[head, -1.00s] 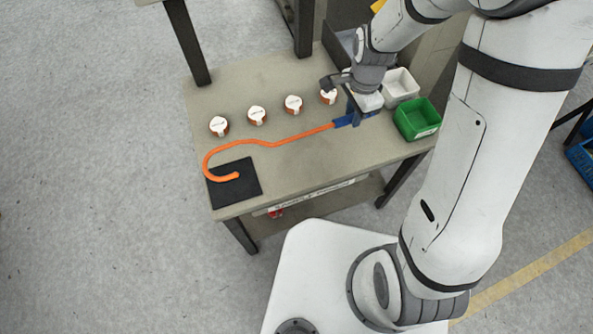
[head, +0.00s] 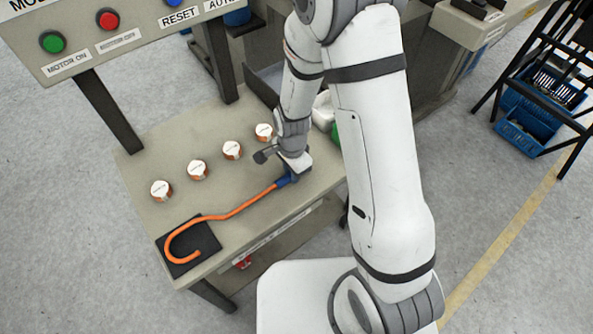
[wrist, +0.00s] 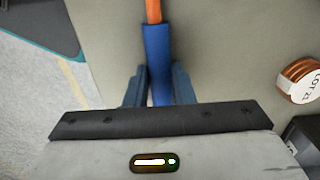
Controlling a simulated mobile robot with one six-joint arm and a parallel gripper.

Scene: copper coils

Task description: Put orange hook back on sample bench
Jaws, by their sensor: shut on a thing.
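The orange hook (head: 222,216) is a long rod with a curved end and a blue handle (wrist: 157,62). In the head view it stretches over the sample bench (head: 132,191), its curved end over a black mat (head: 205,238) at the bench's front left corner. My gripper (wrist: 159,84) is shut on the blue handle, at the right part of the bench. In the wrist view the handle runs between the two fingers. I cannot tell whether the hook touches the bench or mat.
Several copper coils with white labels (head: 197,170) stand in a row behind the hook. A white bin (head: 322,111) and a green bin (head: 335,134) are partly hidden behind my arm. A panel with buttons (head: 130,38) rises at the back left.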

